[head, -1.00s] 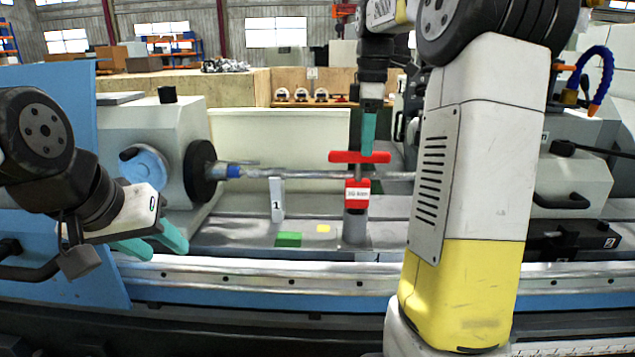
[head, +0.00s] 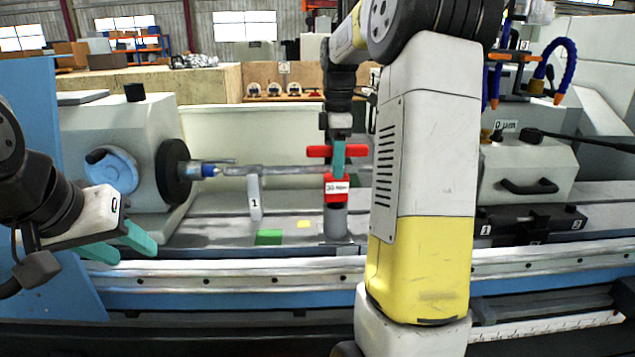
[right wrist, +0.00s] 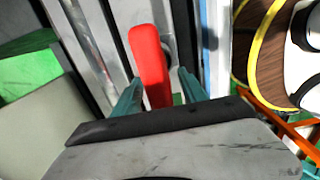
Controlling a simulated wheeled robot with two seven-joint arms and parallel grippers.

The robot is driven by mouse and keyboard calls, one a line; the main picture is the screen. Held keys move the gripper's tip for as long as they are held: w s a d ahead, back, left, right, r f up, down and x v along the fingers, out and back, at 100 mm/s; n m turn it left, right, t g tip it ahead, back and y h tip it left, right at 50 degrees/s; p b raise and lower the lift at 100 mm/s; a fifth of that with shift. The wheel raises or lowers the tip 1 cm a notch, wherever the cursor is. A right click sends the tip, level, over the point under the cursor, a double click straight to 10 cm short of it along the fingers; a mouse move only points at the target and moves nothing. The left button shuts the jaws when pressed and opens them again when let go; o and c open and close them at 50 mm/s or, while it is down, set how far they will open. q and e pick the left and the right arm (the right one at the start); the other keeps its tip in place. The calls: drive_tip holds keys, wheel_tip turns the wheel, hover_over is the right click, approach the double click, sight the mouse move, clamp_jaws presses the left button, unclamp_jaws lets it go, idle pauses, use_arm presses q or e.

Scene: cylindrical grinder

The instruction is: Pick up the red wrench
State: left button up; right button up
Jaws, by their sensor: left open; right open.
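The red wrench (head: 318,151) stands upright beside the workpiece bar, with a red crossbar on top and a red block with a white label below. My right gripper (head: 338,160) is at the crossbar, and one teal finger covers its middle in the head view. In the right wrist view, the wrench's red bar (right wrist: 148,58) lies between the two open teal fingers (right wrist: 160,92), with a gap visible on the right side. My left gripper (head: 121,246) is open and empty in front of the machine at the left.
The horizontal bar (head: 270,170) runs behind the wrench from the chuck (head: 174,172). A white marker "1" (head: 254,197) and a green block (head: 268,237) are left of the wrench. Blue coolant hoses (head: 556,66) and a grey housing (head: 525,170) stand at the right.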

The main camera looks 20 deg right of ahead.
clamp_jaws()
drive_tip(key=shift+r, duration=0.1)
idle(1.2)
